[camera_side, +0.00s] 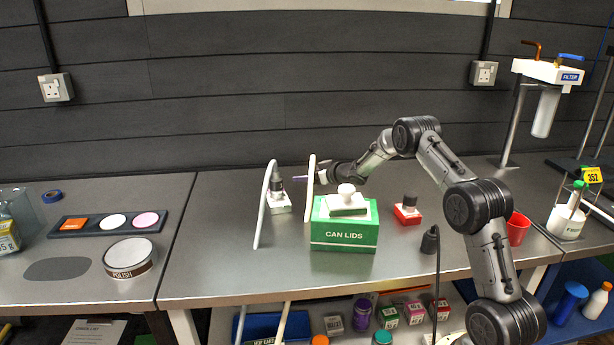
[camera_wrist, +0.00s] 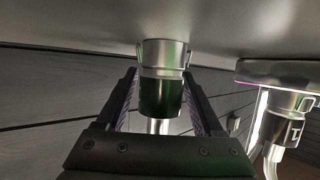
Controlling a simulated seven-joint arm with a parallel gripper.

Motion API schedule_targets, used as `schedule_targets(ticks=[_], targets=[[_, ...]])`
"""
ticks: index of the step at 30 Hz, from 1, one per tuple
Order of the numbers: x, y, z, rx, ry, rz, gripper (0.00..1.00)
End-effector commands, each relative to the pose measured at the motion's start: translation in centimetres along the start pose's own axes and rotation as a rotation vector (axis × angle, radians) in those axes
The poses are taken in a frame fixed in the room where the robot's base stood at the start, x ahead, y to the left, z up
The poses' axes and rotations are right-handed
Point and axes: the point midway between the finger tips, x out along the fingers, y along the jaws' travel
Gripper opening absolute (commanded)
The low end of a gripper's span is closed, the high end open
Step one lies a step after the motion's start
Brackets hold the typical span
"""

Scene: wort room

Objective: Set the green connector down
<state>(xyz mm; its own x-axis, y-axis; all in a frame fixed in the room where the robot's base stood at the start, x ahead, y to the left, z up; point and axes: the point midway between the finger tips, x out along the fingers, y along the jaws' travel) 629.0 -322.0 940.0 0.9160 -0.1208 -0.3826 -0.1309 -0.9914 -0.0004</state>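The green connector (camera_wrist: 160,97) has a dark green band, a wide metal collar and a thin metal neck. In the wrist view it fills the gap between the fingertips of my gripper (camera_wrist: 162,74), and both fingers appear to press on its sides. Its collar is close to a grey surface (camera_wrist: 100,25) at the top; I cannot tell if they touch. In the side view my gripper (camera_side: 302,177) is low at the back of the table, pointing left, partly hidden by a thin white upright piece (camera_side: 309,200). I cannot make out the connector there.
A second white upright piece (camera_side: 263,215) stands left, near a dark-topped item on a white base (camera_side: 279,203). The green CAN LIDS box (camera_side: 344,236) is in front of my gripper. A red-based item (camera_side: 407,216) stands right. A metal fitting (camera_wrist: 285,115) is right in the wrist view.

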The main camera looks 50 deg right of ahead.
Motion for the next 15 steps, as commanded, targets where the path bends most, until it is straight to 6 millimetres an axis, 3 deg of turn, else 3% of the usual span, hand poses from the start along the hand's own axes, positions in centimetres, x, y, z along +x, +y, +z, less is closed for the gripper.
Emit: schedule_targets(ticks=[11,15], targets=[[-0.1,0.0,-0.3,-0.001,0.001,0.001,0.75],[-1.4,0.1,-0.5,0.001,0.001,0.001,0.75]])
